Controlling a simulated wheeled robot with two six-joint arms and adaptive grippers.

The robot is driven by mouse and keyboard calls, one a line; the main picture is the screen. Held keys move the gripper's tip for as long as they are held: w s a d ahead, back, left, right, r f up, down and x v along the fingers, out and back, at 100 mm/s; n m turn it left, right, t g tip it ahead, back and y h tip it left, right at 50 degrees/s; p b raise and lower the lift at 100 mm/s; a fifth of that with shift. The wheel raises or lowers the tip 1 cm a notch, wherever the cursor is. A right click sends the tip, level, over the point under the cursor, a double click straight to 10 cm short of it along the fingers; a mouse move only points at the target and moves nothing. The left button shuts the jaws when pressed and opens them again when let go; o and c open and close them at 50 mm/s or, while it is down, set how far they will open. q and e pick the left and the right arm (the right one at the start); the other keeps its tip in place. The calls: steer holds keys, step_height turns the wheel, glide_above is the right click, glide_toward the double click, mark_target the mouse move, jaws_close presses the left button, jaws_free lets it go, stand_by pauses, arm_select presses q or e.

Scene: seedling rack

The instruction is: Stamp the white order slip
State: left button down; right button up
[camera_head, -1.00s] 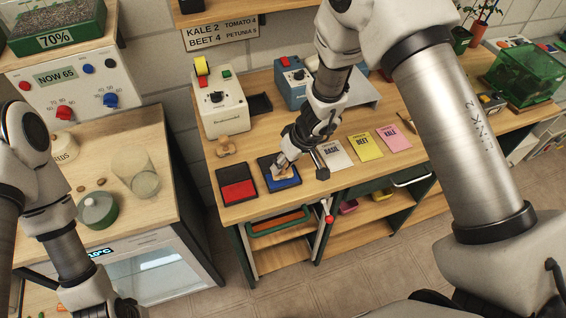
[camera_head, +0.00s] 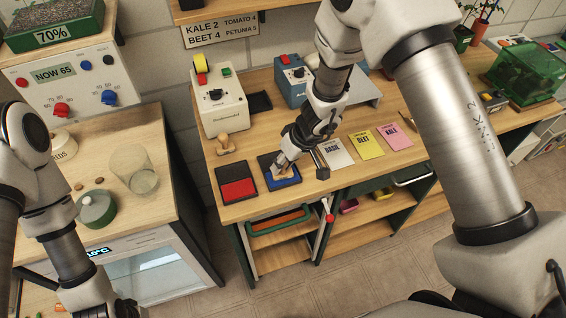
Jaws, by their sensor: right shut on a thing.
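The white order slip (camera_head: 337,153), marked BASIL, lies flat on the wooden bench, left of a yellow BEET slip (camera_head: 366,145) and a pink KALE slip (camera_head: 394,137). My right gripper (camera_head: 282,163) is shut on a wooden stamp (camera_head: 282,172), over the blue ink pad (camera_head: 286,183). The stamp's underside is hidden, so I cannot tell if it touches the pad. A red ink pad (camera_head: 238,189) lies to the left. A second wooden stamp (camera_head: 225,144) stands behind the red pad. My left arm is at the lower left; its fingers are out of frame.
A white machine (camera_head: 221,109) and a blue machine (camera_head: 292,87) stand at the back of the bench.

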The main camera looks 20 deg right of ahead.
steer(key=shift+s+f+b, duration=0.1)
steer(key=shift+b, duration=0.55)
stand_by(1.4)
stand_by(0.5)
steer(key=shift+r+p, duration=0.5)
steer(key=shift+r, duration=0.45)
steer(key=shift+r+p, duration=1.2)
steer(key=shift+r, duration=1.4)
